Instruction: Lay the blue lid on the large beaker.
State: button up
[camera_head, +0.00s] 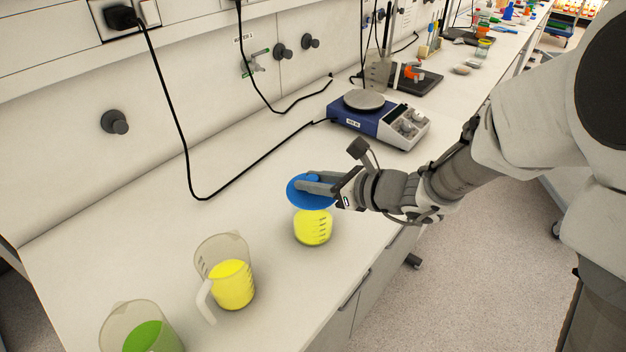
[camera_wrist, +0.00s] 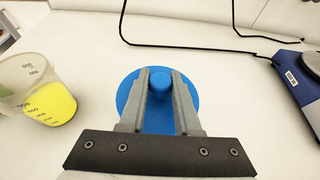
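The blue lid (camera_head: 298,201) is a flat round disc with a knob, held at the end of my gripper (camera_head: 303,186). In the wrist view the lid (camera_wrist: 187,90) lies below my gripper (camera_wrist: 160,80), with the two fingers closed on either side of its knob. A beaker with yellow liquid (camera_head: 313,229) stands upright on the bench directly below the lid in the head view. The lid and fingers hide its rim, so I cannot tell whether the lid touches it. In the wrist view the lid covers this beaker.
A handled jug with yellow liquid (camera_head: 231,285) stands to the left and nearer, also in the wrist view (camera_wrist: 45,100). A jug with green liquid (camera_head: 150,335) is at the bottom left. A blue hotplate stirrer (camera_head: 372,122) stands behind. Black cables cross the bench's back.

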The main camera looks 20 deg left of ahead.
jog(key=o, duration=0.5)
jog(key=shift+c, duration=0.2)
jog(key=shift+d+r, duration=0.1)
jog(key=s+d+r+n+h, duration=0.3)
jog(key=d+n, duration=0.4)
jog(key=d, duration=0.4)
jog(key=s+d+r+n+t+h+p, duration=0.1)
jog(key=s+d+r+n+h, duration=0.3)
jog(key=s+d+n, duration=0.3)
jog(key=s+d+r+n+h, duration=0.3)
jog(key=s+d+n+h, duration=0.3)
jog(key=d, duration=1)
jog(key=shift+r+n+t+p, duration=0.15)
jog(key=shift+n+t+p, duration=0.2)
jog(key=shift+n, duration=0.25)
